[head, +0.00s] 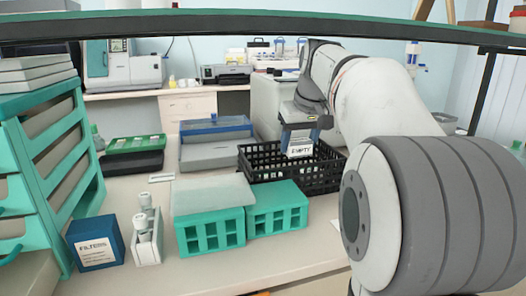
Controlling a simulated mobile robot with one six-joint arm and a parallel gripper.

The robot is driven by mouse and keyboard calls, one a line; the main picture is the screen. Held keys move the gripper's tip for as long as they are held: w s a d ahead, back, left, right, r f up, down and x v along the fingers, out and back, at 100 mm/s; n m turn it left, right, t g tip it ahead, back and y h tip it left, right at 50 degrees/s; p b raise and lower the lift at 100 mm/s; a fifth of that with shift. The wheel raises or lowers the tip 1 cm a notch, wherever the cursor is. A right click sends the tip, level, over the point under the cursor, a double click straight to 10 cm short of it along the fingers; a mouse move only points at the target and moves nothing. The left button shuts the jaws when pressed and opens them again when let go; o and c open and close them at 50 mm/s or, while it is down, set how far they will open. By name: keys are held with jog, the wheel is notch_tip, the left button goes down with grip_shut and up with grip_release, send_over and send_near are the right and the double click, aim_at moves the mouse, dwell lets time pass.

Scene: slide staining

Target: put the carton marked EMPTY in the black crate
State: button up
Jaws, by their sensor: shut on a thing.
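A carton with a white label reading EMPTY (300,149) is held by my gripper (298,124), which points down from the end of my arm. The carton appears over or in the black crate (262,181), near its middle. The crate's lattice walls stand on the bench. I cannot tell whether the carton touches the crate floor. My gripper is shut on the carton, and its fingertips are hard to make out.
Two teal racks (210,232) (278,212) stand in front of the crate. A blue FILTERS box (96,243) and a white holder with bottles (147,240) stand front left. A teal drawer tower (50,170) is at left. A shelf edge (250,24) crosses the top.

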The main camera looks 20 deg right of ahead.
jog(key=w+p, duration=0.4)
jog(key=w, duration=0.5)
jog(key=shift+s+f+b, duration=0.15)
jog(key=shift+f+b, duration=1.6)
jog(key=shift+b, duration=0.35)
jog(key=shift+s+f+b, duration=0.1)
jog(key=shift+f+b, duration=1.65)
jog(key=shift+b, duration=0.35)
jog(key=shift+f, duration=0.6)
jog(key=o, duration=0.9)
jog(key=shift+r, duration=0.1)
